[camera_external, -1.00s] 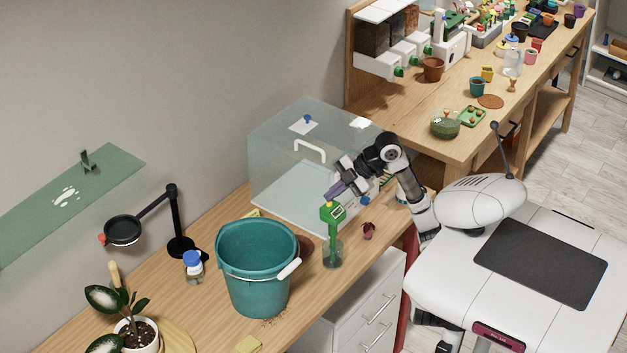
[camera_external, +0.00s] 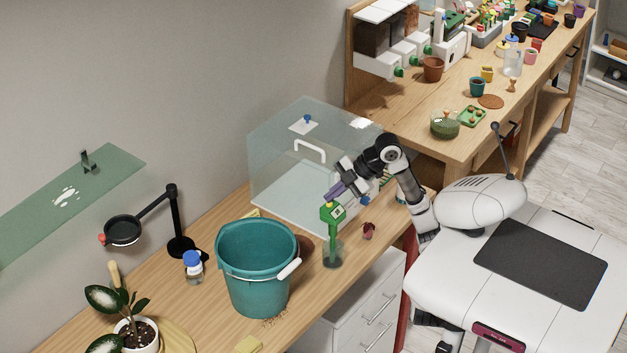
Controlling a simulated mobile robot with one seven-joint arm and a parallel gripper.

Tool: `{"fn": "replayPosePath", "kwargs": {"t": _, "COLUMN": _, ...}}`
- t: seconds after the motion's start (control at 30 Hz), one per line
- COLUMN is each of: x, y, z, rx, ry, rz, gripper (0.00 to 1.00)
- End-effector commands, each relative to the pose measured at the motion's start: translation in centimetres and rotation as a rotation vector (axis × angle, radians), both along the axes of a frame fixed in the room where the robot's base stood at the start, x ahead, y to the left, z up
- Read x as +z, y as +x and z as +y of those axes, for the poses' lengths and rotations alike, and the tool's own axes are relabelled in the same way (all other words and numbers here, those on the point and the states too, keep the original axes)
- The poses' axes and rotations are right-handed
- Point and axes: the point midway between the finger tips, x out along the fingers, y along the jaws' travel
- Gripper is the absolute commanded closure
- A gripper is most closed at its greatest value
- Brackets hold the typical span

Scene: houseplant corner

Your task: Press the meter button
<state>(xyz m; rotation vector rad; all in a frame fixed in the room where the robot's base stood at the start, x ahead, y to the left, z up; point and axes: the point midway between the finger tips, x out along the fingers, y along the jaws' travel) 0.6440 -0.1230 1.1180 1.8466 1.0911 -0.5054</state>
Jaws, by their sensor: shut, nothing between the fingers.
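The green meter (camera_external: 332,218) stands upright in a clear glass jar (camera_external: 333,253) on the wooden bench. Its head has a small pale display facing up; the button is too small to make out. My gripper (camera_external: 331,197) is shut and empty, with purple fingers pointing down and left. The fingertips are right above the top of the meter head. I cannot tell whether they touch it.
A teal bucket (camera_external: 256,270) with a white handle grip stands left of the meter. A clear box (camera_external: 280,165) is behind. A small dark red object (camera_external: 368,231) lies right of the jar. A magnifier lamp (camera_external: 180,225) and a potted plant (camera_external: 138,335) are further left.

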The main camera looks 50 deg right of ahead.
Motion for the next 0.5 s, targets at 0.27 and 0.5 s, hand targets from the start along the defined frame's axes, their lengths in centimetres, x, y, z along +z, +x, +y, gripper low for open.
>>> {"fn": "replayPosePath", "kwargs": {"t": 0.27, "x": 1.27, "y": 0.02, "z": -0.03, "rx": 0.0, "ry": 0.0, "rz": 0.001, "gripper": 1.0}}
{"fn": "replayPosePath", "kwargs": {"t": 0.5, "x": 1.19, "y": 0.02, "z": -0.03, "rx": -0.001, "ry": 0.001, "rz": 0.0, "gripper": 1.0}}
